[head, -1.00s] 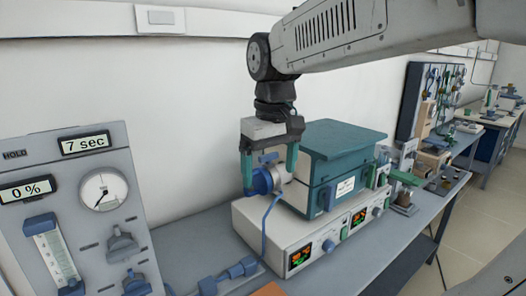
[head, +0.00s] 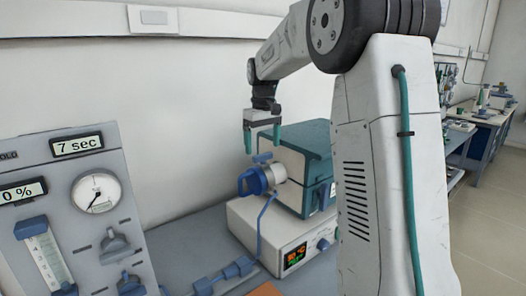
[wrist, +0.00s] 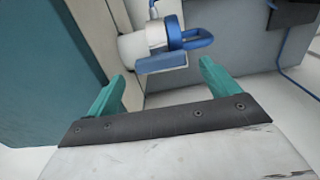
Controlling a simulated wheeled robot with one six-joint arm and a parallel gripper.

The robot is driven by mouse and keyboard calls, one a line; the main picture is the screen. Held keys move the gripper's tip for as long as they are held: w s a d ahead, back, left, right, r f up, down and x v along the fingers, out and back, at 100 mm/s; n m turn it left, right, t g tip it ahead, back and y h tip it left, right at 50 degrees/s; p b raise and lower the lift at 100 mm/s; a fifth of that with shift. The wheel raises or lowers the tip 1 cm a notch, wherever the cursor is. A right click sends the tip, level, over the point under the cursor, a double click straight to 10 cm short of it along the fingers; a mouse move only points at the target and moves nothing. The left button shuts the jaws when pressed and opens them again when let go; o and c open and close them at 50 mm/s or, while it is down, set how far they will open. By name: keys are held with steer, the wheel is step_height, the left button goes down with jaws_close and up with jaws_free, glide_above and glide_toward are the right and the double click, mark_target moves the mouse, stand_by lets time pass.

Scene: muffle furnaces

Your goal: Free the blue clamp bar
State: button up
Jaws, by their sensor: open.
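The blue clamp bar (head: 262,157) appears to be the short blue bar on top of the white port at the left side of the teal-lidded furnace (head: 305,160). In the wrist view the bar (wrist: 160,63) lies across the white port, beside a blue ring-shaped part (wrist: 190,42). My gripper (head: 262,141) is open and empty, above the port and apart from it. In the wrist view the bar shows beyond and between the teal fingertips (wrist: 162,78). Whether the bar is still fastened cannot be told.
The furnace stands on a white control unit (head: 285,240). A blue hose (head: 261,225) hangs from the port. A grey gauge panel (head: 75,215) stands at left. My arm hides the furnace's right side. The air around my gripper looks clear.

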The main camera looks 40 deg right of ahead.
mark_target(263, 154)
steer(key=shift+f, duration=1.5)
steer(key=c, duration=1)
